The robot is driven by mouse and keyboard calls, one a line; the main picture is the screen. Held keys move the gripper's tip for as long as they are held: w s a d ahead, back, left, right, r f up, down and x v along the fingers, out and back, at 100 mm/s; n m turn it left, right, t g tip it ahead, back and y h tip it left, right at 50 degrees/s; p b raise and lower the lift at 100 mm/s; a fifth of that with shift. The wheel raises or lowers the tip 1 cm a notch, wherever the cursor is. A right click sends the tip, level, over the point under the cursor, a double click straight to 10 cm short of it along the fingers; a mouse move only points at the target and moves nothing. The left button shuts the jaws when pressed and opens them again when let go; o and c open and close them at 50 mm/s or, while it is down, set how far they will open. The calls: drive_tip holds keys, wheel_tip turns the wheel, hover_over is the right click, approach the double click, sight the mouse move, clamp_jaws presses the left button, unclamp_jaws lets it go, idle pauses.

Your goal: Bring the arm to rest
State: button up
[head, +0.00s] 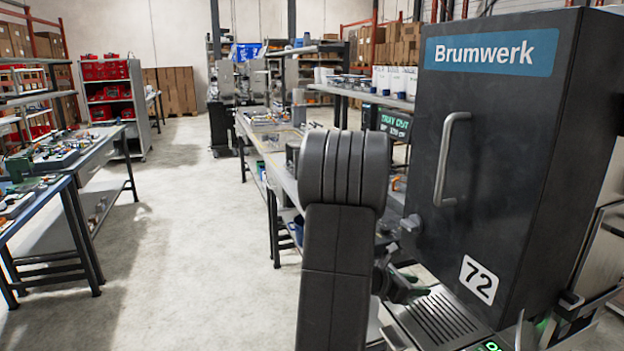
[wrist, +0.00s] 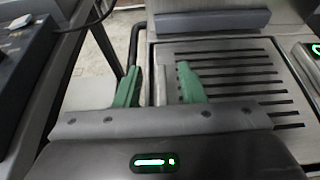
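My arm rises in front of the head camera and partly hides my gripper (head: 405,286), which is low beside the black Brumwerk dispenser (head: 500,140). In the wrist view, my gripper (wrist: 158,78) has its two green fingers apart, with no held object visible between them. The fingers are over the left edge of the dispenser's slotted metal drip tray (wrist: 225,65). The drip tray also shows in the head view (head: 440,318). I cannot tell whether the fingers touch it.
A long workbench (head: 262,148) with small parts runs back behind my arm. More benches (head: 95,150) stand at the left, with a shelf of red bins (head: 106,80) farther back. The concrete floor (head: 190,240) between them is clear.

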drive_tip(key=shift+s+a+r+p, duration=0.1)
drive_tip(key=shift+r+p, duration=0.25)
drive_tip(key=shift+r, duration=0.3)
drive_tip(key=a+b, duration=0.1)
drive_tip(key=a, duration=0.1)
drive_tip(key=s+a+b, duration=0.1)
drive_tip(key=a, duration=0.1)
drive_tip(key=s+a+b, duration=0.1)
drive_tip(key=a, duration=0.1)
drive_tip(key=shift+a+f, duration=0.25)
drive_tip(key=shift+f, duration=0.15)
drive_tip(key=shift+s+a+r, duration=0.1)
drive_tip(key=shift+s+a, duration=0.25)
drive_tip(key=shift+a, duration=0.45)
